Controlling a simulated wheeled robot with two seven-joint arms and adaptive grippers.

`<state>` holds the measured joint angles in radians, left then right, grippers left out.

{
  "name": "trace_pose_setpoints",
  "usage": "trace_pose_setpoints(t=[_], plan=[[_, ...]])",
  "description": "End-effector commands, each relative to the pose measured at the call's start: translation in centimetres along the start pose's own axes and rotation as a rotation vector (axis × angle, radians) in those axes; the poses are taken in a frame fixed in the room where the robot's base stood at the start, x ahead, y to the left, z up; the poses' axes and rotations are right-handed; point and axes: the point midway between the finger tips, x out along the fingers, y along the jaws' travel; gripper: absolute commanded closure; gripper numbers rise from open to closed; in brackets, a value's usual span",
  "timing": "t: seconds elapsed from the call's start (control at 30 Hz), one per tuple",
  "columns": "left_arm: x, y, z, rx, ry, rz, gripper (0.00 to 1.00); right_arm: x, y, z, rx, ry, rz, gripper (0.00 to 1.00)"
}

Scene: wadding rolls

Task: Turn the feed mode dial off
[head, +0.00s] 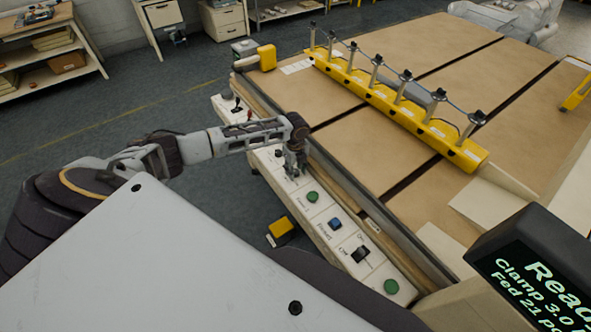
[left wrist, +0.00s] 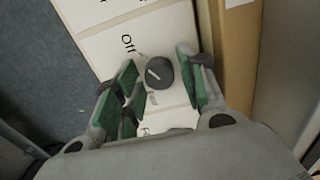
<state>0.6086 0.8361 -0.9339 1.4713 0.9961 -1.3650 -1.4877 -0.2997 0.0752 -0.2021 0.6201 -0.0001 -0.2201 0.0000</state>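The dial (left wrist: 158,73) is a dark round knob with a white pointer mark on a white panel, seen in the left wrist view. The word "Off" is printed beside it, and other labels are partly hidden. A gap shows between the dial and the left finger; contact on the right side is unclear. In the head view my left gripper (head: 294,170) points down at the control panel (head: 318,212) and hides the dial. My right gripper is not in view.
The panel also carries green buttons (head: 312,197), a blue button (head: 335,223), a black switch (head: 361,254) and small levers (head: 237,105). A large table (head: 385,150) with a yellow clamp bar (head: 400,108) lies behind it. A display (head: 540,270) stands at the lower right.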

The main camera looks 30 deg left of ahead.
Motion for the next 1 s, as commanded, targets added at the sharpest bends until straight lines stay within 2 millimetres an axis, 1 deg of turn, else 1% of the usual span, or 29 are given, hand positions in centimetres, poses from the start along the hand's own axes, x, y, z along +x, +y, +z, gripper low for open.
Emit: trace_pose_setpoints(t=[0.33, 0.57, 0.77, 1.0], plan=[[0.0, 0.0, 0.0, -0.001, 0.0, 0.001, 0.49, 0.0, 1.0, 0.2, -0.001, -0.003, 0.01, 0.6], [-0.8, 0.0, 0.1, -0.002, -0.001, 0.001, 0.49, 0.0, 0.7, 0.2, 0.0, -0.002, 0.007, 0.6], [-2.9, 0.0, 0.1, -0.002, -0.001, 0.0, 0.49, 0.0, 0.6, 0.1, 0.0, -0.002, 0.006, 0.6], [-6.4, 0.0, 0.1, 0.0, -0.002, -0.002, 0.49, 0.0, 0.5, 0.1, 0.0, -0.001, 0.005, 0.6]])
